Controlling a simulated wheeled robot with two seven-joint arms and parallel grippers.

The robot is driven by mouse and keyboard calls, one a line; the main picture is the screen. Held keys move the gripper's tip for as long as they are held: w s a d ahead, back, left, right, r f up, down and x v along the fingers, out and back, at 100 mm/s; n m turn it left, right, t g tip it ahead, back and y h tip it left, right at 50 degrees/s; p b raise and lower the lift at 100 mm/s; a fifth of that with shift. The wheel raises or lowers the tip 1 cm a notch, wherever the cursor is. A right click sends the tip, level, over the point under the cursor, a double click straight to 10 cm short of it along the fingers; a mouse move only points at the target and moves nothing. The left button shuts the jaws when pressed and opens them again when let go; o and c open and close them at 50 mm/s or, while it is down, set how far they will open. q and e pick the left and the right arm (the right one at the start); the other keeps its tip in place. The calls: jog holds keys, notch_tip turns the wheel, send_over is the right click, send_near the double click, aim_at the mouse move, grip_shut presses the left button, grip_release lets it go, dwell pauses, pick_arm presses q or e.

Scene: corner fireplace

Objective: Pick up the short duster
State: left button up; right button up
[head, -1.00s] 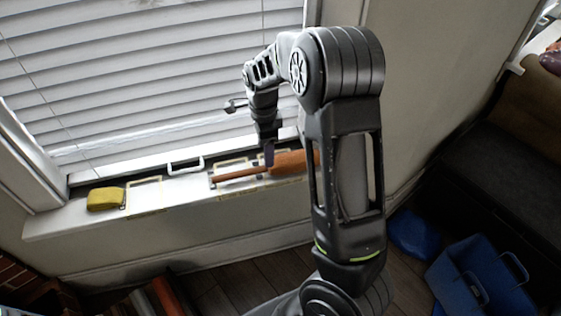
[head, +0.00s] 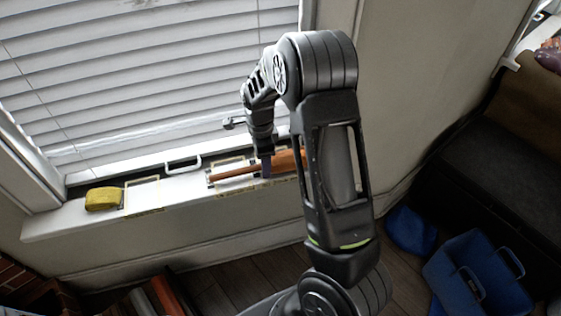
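The short duster lies along the window sill, with a thin brown handle (head: 232,173) to the left and an orange head (head: 288,161) to the right. The right end of the head is hidden behind my arm. My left gripper (head: 266,166) points down at the duster where handle and head meet. A dark finger overlaps the duster there; I cannot tell whether it touches it. The gap between the fingers does not show, so open or shut is unclear. My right gripper is not in view.
A yellow sponge-like block (head: 103,199) sits at the left of the white sill (head: 180,190). A white handle-shaped piece (head: 183,163) and the window blinds (head: 150,70) are close behind. Blue containers (head: 475,275) stand on the floor at right, beside a dark bench (head: 490,170).

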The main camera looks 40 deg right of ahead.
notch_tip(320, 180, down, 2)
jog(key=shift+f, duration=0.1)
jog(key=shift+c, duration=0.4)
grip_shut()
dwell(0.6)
